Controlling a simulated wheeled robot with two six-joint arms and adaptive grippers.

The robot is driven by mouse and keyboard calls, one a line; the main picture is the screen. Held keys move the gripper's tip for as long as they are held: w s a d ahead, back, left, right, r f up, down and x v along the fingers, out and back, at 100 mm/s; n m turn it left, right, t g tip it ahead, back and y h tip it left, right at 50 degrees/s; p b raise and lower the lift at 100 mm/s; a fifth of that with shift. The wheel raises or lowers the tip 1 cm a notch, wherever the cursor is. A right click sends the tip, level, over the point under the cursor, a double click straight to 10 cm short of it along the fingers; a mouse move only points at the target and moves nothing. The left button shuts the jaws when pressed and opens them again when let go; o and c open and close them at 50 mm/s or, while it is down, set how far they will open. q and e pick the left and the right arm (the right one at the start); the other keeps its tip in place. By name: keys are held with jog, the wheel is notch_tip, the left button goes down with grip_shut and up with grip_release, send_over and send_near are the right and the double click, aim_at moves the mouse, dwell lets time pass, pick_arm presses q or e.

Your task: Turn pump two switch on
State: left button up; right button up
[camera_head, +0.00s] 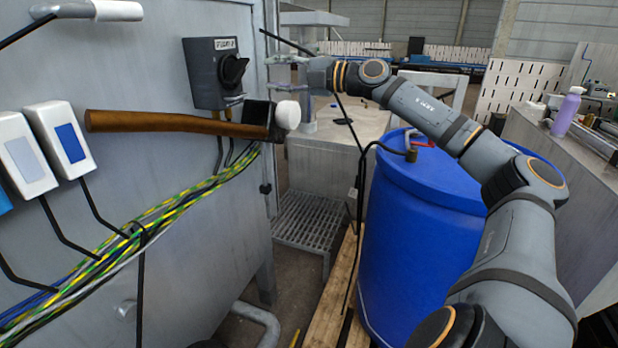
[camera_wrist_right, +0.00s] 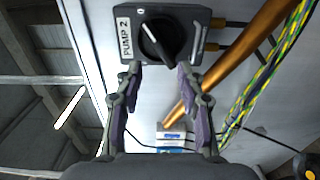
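The pump two switch is a dark grey box (camera_head: 207,88) on the cabinet wall, with a black rotary knob (camera_head: 233,70). In the right wrist view the box reads "PUMP 2" (camera_wrist_right: 125,37). Its knob (camera_wrist_right: 163,38) sits at a slant, with a "0" mark near one end. My right gripper (camera_head: 272,74) is to the right of the box in the head view, apart from it. In the right wrist view its two fingers (camera_wrist_right: 158,76) are spread and empty, facing the knob, which lies beyond and between the fingertips. My left gripper is not in view.
A hammer with a wooden handle (camera_head: 165,122) and a white-tipped head (camera_head: 287,114) is below the switch. White switches (camera_head: 58,140), one with a blue rocker, are at left above bundled cables (camera_head: 150,215). A blue barrel (camera_head: 415,240) stands below my right arm.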

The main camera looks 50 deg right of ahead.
pick_arm(q)
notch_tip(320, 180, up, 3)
jog(key=p, duration=0.5)
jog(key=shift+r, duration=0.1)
pick_arm(e)
jog(key=w+d+f+m+h, duration=0.1)
jog(key=d+f+m, duration=0.3)
jog(key=f, duration=0.5)
jog(key=w+d+f+m+h, duration=0.2)
jog(key=d+f+m+h, duration=0.2)
jog(key=f, duration=0.6)
jog(key=w+d+f+m+t+h, duration=0.1)
jog(key=d+f+m+h, duration=0.1)
jog(key=d+f+m, duration=0.2)
jog(key=d+f, duration=0.3)
jog(key=f, duration=0.2)
jog(key=shift+w+f+h, duration=0.25)
jog(key=shift+w+h, duration=0.05)
